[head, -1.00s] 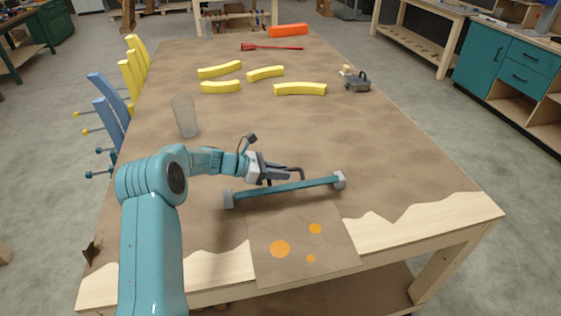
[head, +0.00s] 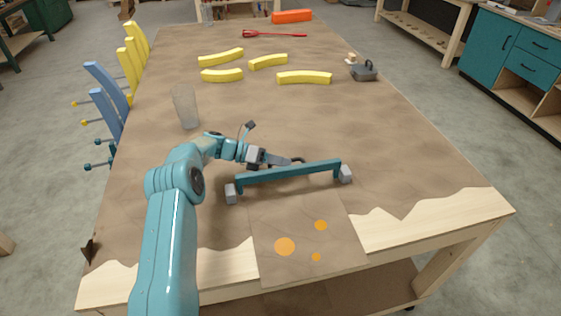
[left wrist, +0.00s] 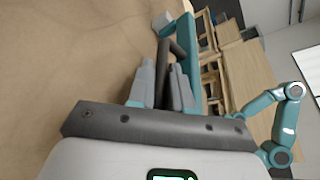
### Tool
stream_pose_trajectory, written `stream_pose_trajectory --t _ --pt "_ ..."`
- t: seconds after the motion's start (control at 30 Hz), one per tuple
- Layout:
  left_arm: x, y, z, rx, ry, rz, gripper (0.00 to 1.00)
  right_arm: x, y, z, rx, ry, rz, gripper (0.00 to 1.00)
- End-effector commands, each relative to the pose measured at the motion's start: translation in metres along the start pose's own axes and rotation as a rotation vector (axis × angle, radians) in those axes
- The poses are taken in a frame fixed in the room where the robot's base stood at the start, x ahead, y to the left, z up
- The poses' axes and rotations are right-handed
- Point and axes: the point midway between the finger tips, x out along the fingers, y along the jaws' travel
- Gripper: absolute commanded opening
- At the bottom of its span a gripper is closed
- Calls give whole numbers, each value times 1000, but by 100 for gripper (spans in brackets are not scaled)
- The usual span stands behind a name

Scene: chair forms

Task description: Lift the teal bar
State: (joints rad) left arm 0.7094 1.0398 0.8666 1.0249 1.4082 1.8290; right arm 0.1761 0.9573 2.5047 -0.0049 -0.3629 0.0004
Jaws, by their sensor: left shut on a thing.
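The teal bar (head: 285,174) spans left to right near the front of the table in the head view. A grey block is at each end, and its teal ends bend down toward the blocks. A dark handle (left wrist: 172,62) is on the bar's far side. My left gripper (head: 291,162) is shut on this handle, its grey fingers on either side of it in the left wrist view. The bar's top sits above the grey blocks; I cannot tell whether the blocks touch the table.
Several yellow curved pieces (head: 304,77) lie farther back, with a dark grey tool (head: 364,71) to their right. A clear tumbler (head: 185,107) stands left of the bar. A panel with orange spots (head: 308,250) is at the front edge. Mid-table is mostly clear.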

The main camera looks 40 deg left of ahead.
Motion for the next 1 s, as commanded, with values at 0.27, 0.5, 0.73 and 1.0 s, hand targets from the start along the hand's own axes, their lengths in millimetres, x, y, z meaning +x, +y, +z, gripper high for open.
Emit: stream_pose_trajectory --t 0.27,0.5,0.73,1.0 --pt "1 -1 -4 -32 2 -15 0 2 1 0 0 0 0 0" --pt "2 -1 -5 -33 3 -15 0 2 1 0 0 0 0 0" --pt "2 0 -5 -33 3 -16 40 2 1 0 0 0 0 0" --pt "-2 1 -3 -31 2 -15 40 4 1 0 0 0 0 0"
